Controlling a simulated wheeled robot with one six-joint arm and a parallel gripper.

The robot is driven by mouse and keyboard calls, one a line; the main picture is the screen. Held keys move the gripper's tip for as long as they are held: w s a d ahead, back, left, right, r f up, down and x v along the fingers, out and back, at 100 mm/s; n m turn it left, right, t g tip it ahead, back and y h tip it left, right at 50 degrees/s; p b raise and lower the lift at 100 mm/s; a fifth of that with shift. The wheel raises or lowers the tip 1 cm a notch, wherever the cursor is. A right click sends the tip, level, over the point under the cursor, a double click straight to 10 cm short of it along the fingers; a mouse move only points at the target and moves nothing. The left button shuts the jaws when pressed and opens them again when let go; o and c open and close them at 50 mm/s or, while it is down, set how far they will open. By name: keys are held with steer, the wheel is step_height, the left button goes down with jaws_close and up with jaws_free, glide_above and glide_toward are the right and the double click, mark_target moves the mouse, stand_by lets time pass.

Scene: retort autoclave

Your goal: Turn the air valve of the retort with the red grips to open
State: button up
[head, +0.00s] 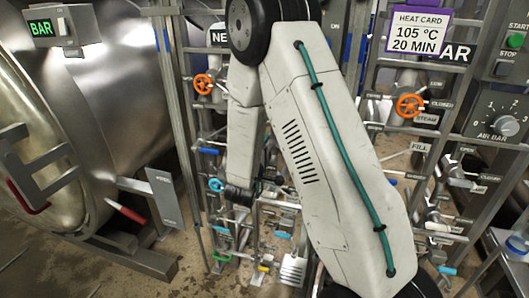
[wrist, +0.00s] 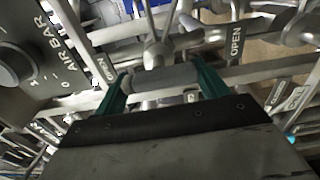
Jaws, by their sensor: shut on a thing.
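In the wrist view my gripper (wrist: 160,82) has its two teal fingers on either side of a grey, rounded handle bar (wrist: 167,74) and is shut on it. The bar lies crosswise between the fingers, with a metal stem and pipes behind it. OPEN plates show to its left (wrist: 105,70) and right (wrist: 236,42). I cannot read a valve name on the handle. In the head view my arm covers the middle, and my fingers and the held handle are hidden. A retort (head: 60,110) with a round door stands at the left, with a red-gripped lever (head: 127,215).
An AIR BAR dial panel (wrist: 18,62) is close at the left in the wrist view. Pipes and valves crowd around my gripper. The head view shows orange handwheels (head: 204,84) (head: 410,105), a heat card (head: 418,32) reading 105 °C, 20 MIN, and wet floor (head: 210,285).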

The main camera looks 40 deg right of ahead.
stand_by(0.4)
steer(key=o, duration=1)
steer(key=shift+a, duration=0.1)
steer(key=v, duration=0.7)
steer(key=shift+s+a, duration=0.25)
